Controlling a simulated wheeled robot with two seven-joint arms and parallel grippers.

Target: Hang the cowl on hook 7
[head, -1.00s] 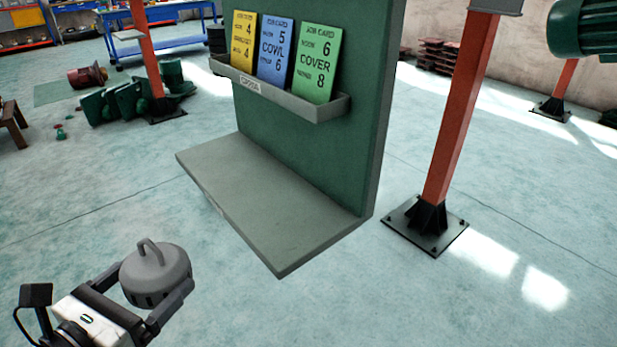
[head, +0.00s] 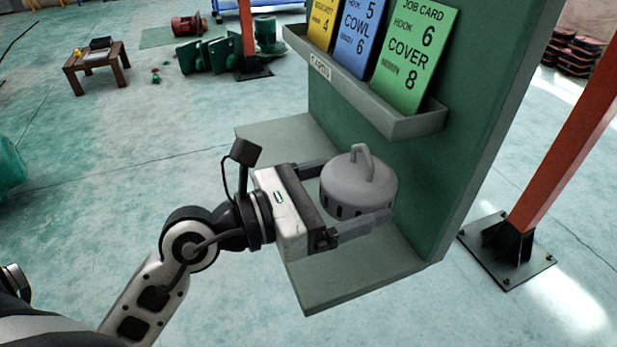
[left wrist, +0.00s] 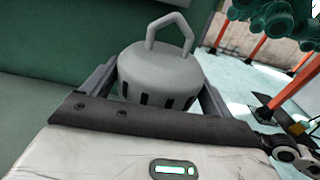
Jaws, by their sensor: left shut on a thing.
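The grey cowl (head: 357,184) is a domed cap with a bent loop handle on top and dark slots round its lower side. My left gripper (head: 362,193) is shut on the cowl, with one finger on each side of it. It holds the cowl upright in front of the green board, above the grey shelf in the head view. The cowl also shows in the left wrist view (left wrist: 158,78), between the fingers, with its handle up. No hook is visible in the head view. My right gripper is not in view.
The green board (head: 480,130) carries a grey card rack (head: 415,126) with yellow, blue (head: 362,38) and green (head: 415,60) job cards. The grey shelf (head: 330,290) below is bare. An orange post (head: 565,150) stands at right. A small wooden table (head: 97,62) stands far left.

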